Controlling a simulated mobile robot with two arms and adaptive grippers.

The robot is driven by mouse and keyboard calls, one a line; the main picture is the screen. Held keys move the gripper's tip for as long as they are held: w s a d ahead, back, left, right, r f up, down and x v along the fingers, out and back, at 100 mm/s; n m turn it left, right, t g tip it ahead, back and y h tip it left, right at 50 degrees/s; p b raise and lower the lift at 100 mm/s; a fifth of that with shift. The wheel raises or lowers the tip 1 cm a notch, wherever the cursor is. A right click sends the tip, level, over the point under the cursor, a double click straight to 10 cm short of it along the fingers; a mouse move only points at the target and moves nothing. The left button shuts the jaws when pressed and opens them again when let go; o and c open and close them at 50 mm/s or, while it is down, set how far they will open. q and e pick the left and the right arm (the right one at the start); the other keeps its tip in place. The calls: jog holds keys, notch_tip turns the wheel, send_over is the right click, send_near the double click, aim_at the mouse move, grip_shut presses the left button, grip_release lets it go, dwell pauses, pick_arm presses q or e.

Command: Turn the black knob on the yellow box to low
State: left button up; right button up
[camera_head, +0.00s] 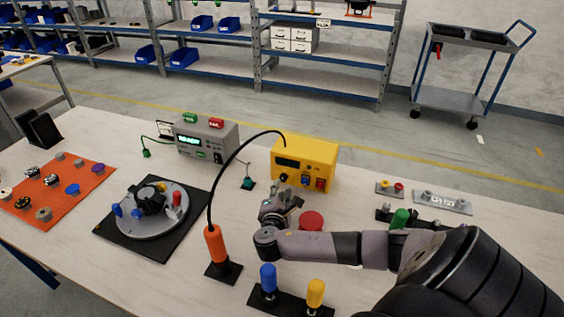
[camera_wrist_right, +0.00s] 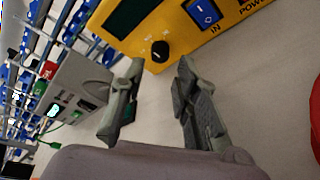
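The yellow box (camera_head: 304,160) stands on the table in the middle of the head view, with a dark display on its front. Its black knob (camera_wrist_right: 160,50) shows clearly in the right wrist view, with small marks beside it that I cannot read. My right gripper (camera_head: 283,190) is in front of the box. In the right wrist view its two fingers (camera_wrist_right: 157,85) are apart, with nothing between them, and the knob lies just beyond the fingertips. I cannot see any contact with the knob. My left gripper is not in view.
A blue switch (camera_wrist_right: 203,12) sits right of the knob. An orange handle (camera_head: 215,243) with a curved black cable stands left of my arm. A grey box (camera_head: 206,137) stands left of the yellow one. A red button (camera_head: 311,220) and blue and yellow handles (camera_head: 268,278) are close to my arm.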

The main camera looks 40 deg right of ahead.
aim_at(283, 180)
jog(key=x, duration=0.5)
jog(key=shift+f, duration=0.1)
jog(key=shift+c, duration=0.6)
grip_shut()
